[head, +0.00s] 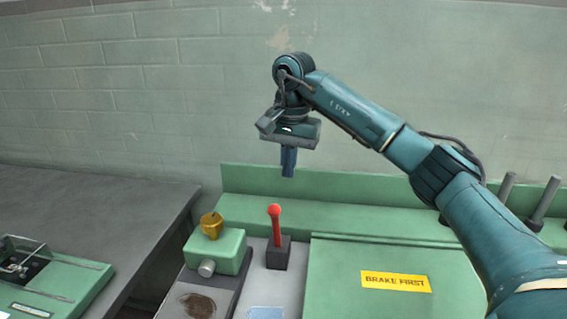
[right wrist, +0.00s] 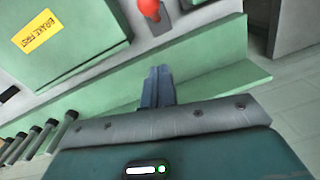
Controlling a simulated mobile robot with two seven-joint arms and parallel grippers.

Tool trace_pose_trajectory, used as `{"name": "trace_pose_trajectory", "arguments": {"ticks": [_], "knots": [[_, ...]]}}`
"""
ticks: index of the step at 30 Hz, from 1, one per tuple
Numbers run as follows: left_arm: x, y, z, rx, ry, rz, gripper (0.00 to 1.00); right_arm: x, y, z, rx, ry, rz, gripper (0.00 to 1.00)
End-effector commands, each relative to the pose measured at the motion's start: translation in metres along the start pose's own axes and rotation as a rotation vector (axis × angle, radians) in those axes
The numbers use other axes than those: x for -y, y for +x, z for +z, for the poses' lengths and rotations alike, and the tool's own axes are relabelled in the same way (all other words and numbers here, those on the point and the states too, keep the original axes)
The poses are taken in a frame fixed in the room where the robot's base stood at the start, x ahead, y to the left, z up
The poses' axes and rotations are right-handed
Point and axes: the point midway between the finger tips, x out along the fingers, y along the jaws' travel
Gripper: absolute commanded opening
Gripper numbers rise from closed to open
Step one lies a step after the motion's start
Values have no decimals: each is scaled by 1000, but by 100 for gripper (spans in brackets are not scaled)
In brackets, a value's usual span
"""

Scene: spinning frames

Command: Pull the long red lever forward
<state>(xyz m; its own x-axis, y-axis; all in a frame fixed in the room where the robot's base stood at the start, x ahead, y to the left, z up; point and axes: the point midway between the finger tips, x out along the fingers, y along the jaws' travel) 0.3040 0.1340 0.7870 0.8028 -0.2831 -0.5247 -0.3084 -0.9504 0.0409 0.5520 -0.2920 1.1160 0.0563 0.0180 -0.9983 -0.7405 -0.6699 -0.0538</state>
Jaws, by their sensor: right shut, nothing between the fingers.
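The red lever (head: 274,224) has a round red knob on a short red shaft and stands upright from a dark block (head: 278,254) on the machine's grey top. My right gripper (head: 289,164) hangs above and behind the lever in the head view, fingers pointing down, shut and empty, apart from the lever. In the right wrist view the shut fingers (right wrist: 158,75) show at the middle, and the red knob (right wrist: 149,8) is at the top edge, partly cut off. My left gripper is not in view.
Left of the lever is a green box with a yellow knob (head: 212,224). A green cover with a "BRAKE FIRST" label (head: 396,281) lies to the right. A green ledge (head: 330,213) runs behind. Dark pegs (head: 543,203) stand at right. A grey table (head: 90,215) is at left.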

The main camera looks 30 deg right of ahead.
Motion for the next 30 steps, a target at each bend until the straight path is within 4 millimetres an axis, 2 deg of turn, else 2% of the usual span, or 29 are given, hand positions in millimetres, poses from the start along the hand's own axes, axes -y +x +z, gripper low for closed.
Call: {"name": "trace_pose_trajectory", "arguments": {"ticks": [3,9,18,30], "knots": [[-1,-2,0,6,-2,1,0,-1,28,0,3,0,4,0],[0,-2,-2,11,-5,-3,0,-1,69,1,4,0,4,0],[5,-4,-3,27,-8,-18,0,0,77,34,1,0,1,0],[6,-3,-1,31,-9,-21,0,0,79,39,0,1,0,0]]}}
